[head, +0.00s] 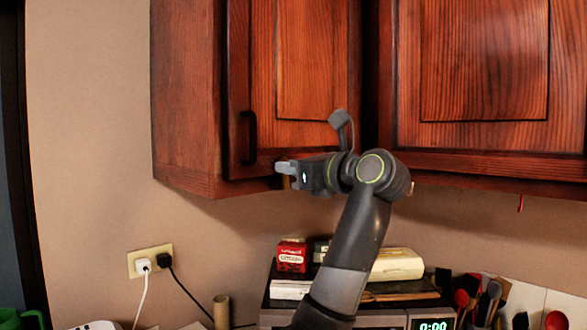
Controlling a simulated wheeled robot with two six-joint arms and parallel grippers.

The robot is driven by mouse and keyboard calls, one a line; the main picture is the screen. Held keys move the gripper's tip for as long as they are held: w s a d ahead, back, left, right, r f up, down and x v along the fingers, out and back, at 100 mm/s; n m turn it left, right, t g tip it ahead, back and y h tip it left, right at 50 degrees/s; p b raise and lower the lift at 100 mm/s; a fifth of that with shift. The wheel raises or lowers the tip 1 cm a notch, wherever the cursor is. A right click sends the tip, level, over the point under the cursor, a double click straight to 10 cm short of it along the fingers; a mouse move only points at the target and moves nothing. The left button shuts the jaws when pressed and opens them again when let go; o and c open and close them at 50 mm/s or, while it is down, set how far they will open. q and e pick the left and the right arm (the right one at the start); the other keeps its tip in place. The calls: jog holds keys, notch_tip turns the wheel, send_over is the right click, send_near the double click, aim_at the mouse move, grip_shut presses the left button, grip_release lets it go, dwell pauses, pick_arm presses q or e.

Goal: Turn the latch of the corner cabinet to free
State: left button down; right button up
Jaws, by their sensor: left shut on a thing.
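The corner cabinet (187,110) is dark red wood and hangs on the wall at the upper left. Its door (262,60) has a black vertical handle (249,138). My left gripper (286,170) is at the lower edge of this door, to the right of the handle and pointing left. Its fingers are shut on the latch (287,183), of which only a small yellowish bit shows below them. The fingers hide the rest, so its turn angle cannot be told. My right gripper is out of view.
A second wall cabinet (480,140) hangs at the right. Below stands an appliance with a clock (432,325), with a red tin (292,256) and boxes on top. Utensils (485,298) stand at the lower right. A wall socket (150,260) holds two plugs.

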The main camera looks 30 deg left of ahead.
pick_arm(q)
jog(key=n+b, duration=0.1)
jog(key=n, duration=0.2)
jog(key=s+f+n+b, duration=0.1)
jog(key=n, duration=0.2)
jog(key=s+n, duration=0.1)
jog(key=n, duration=0.1)
jog(key=shift+s+a+f+n+b, duration=0.15)
jog(key=shift+a+f+n+b, duration=0.1)
jog(key=shift+a+n+b, duration=0.15)
jog(key=n, duration=0.1)
jog(key=f+n+b, duration=0.1)
jog(key=n, duration=0.2)
jog(key=shift+s+a+f+b, duration=0.15)
jog(key=shift+s+b, duration=0.15)
jog(key=shift+s+f+n+b, duration=0.1)
jog(key=shift+f+n+b, duration=0.15)
jog(key=shift+n, duration=0.7)
jog(key=shift+f+n+b, duration=0.25)
jog(key=shift+n, duration=0.7)
jog(key=c, duration=1.4)
grip_release()
